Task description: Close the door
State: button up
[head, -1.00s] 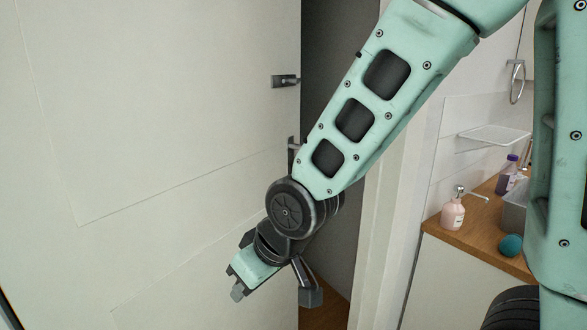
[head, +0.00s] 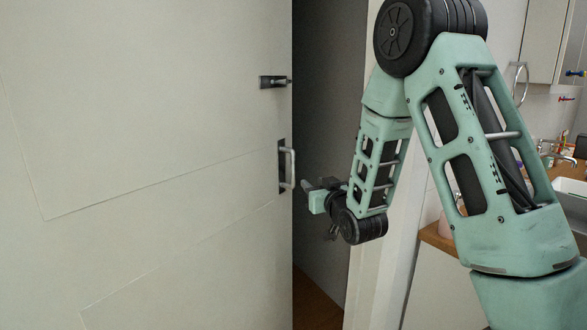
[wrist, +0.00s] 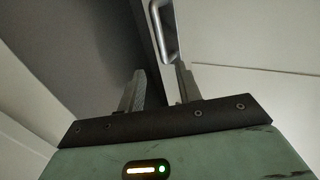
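The white door (head: 150,150) fills the left of the head view and stands open, with a dark gap (head: 325,90) along its right edge. A dark latch (head: 273,81) sits high near that edge, and a pale pull handle (head: 290,167) on a dark plate sits below it. The handle also shows in the wrist view (wrist: 164,30), ahead of the fingers. My gripper (head: 305,186) is just right of the door edge, close to the handle. In the wrist view my gripper (wrist: 160,85) has its two fingers apart, with nothing held between them; the door edge appears beyond them.
A white door frame (head: 375,270) stands right of the gap, behind my arm. Further right are a wooden counter (head: 437,238), a white basin (head: 572,195), a wall ring (head: 520,82) and a cabinet (head: 550,45). Wooden floor (head: 318,300) shows through the gap.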

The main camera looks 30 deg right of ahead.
aim_at(294, 168)
jog(key=w+p, duration=0.1)
jog(key=w, duration=0.4)
jog(key=w+d+p, duration=0.1)
jog(key=w, duration=0.4)
jog(key=w+d+p, duration=0.1)
jog(key=w, duration=0.4)
jog(key=shift+w+d, duration=0.15)
jog(key=shift+d, duration=0.1)
grip_shut()
